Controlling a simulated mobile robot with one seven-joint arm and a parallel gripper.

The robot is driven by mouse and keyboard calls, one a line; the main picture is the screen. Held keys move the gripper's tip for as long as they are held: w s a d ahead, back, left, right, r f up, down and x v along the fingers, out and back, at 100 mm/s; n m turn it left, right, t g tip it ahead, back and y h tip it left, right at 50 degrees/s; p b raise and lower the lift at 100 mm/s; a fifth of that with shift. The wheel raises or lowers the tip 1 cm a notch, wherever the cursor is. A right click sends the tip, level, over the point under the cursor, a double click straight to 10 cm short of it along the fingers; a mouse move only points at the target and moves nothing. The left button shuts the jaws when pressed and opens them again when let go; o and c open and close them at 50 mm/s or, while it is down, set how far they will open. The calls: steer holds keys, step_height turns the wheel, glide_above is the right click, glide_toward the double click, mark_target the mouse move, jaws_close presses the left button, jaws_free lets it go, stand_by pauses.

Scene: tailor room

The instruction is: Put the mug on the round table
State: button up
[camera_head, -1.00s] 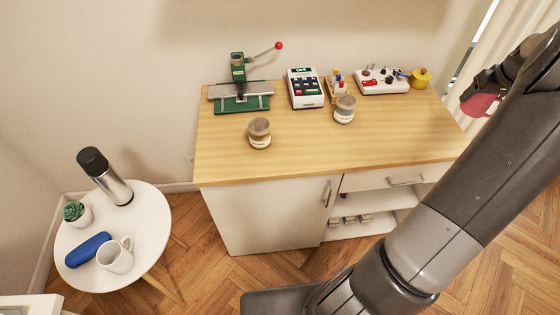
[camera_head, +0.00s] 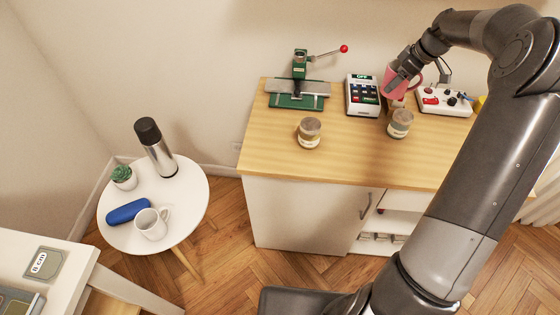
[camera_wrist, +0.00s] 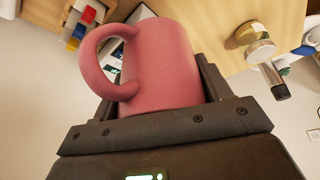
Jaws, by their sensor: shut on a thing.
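A pink mug (camera_head: 399,79) is held in my gripper (camera_head: 399,83), above the back right part of the wooden counter. In the wrist view the pink mug (camera_wrist: 165,65) sits between the two fingers, with its handle to the left. The round white table (camera_head: 190,212) stands at the left, apart from the counter. On it are a white mug (camera_head: 151,224), a blue case (camera_head: 128,211), a small potted succulent (camera_head: 123,176) and a steel flask with a black cap (camera_head: 157,150).
The wooden counter (camera_head: 270,155) carries a green press (camera_head: 298,92), a card terminal (camera_head: 362,96), two jars (camera_head: 309,132) and a white control box (camera_head: 443,101). A white desk (camera_head: 75,280) is at lower left. The round table's right side is bare.

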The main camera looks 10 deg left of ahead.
steer(key=s+a+n+g, duration=0.2)
steer(key=a+n, duration=0.4)
steer(key=a, duration=1)
steer(key=s+a+n+g, duration=0.2)
steer(key=a+n, duration=0.3)
steer(key=a, duration=1.2)
steer(key=s+a+r+n+g+h, duration=0.1)
steer(key=s+a+n+h, duration=0.1)
steer(key=s+a+n, duration=0.7)
steer(key=s+a+n+g+h, duration=0.1)
steer(key=s+a+n+g, duration=0.15)
steer(key=s+a, duration=1.15)
steer(key=w+a+f, duration=0.1)
steer(key=w+f, duration=0.1)
steer(key=f, duration=0.9)
steer(key=w+a+f, duration=0.1)
steer(key=a+f, duration=0.1)
steer(key=f, duration=1)
steer(key=shift+t, duration=0.25)
steer(key=s+a+f, duration=0.1)
steer(key=a+f, duration=0.1)
steer(key=a, duration=0.1)
steer(key=s+a+f, duration=0.1)
steer(key=a+f, duration=0.1)
steer(key=a, duration=0.1)
steer(key=s+a+f, duration=0.2)
steer(key=a+f, duration=0.1)
steer(key=a, duration=0.1)
steer(key=shift+s, duration=0.1)
steer(key=shift+f, duration=1.85)
